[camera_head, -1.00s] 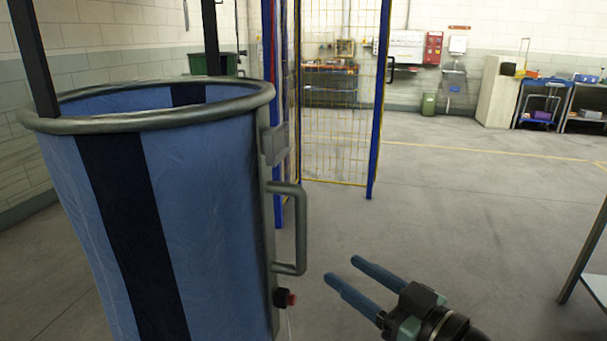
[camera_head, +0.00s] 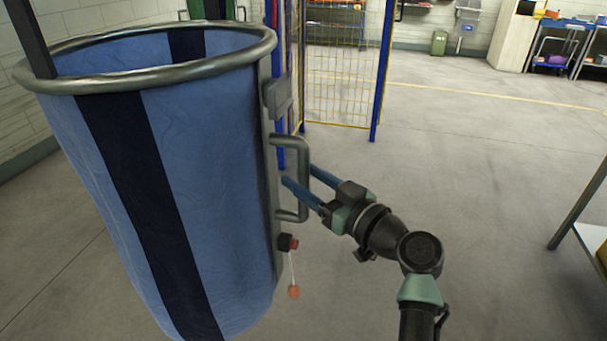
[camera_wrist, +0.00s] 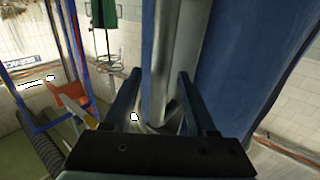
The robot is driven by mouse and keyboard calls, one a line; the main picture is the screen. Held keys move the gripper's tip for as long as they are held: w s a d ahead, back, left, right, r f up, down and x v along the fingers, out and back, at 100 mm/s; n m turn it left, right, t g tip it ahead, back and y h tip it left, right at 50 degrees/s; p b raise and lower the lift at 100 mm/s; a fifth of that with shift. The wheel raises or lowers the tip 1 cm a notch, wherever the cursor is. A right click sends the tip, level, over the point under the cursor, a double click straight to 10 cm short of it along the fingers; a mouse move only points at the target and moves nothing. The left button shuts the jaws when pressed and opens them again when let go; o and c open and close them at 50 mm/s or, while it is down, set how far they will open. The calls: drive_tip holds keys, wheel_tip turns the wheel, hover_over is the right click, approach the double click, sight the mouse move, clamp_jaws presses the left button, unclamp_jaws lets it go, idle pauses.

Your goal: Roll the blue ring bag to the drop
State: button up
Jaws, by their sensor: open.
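The blue ring bag (camera_head: 215,190) hangs large at the left of the head view, with a grey metal ring (camera_head: 150,75) at its top and a dark vertical stripe. A grey bar handle (camera_head: 304,175) stands out from its right side. My gripper (camera_head: 298,175) is open at that handle. In the wrist view the upright handle bar (camera_wrist: 163,60) lies between my two blue fingers (camera_wrist: 157,95), with space seen on both sides. Whether either finger touches the bar I cannot tell. No drop marking can be made out.
A blue post and yellow mesh fence (camera_head: 340,80) stand behind the bag. A table (camera_head: 590,235) edge is at the right. Open grey floor (camera_head: 470,180) lies between.

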drive_tip(key=shift+w+a, duration=0.3)
drive_tip(key=shift+w, duration=0.05)
drive_tip(key=shift+c, duration=0.4)
clamp_jaws()
idle(0.9)
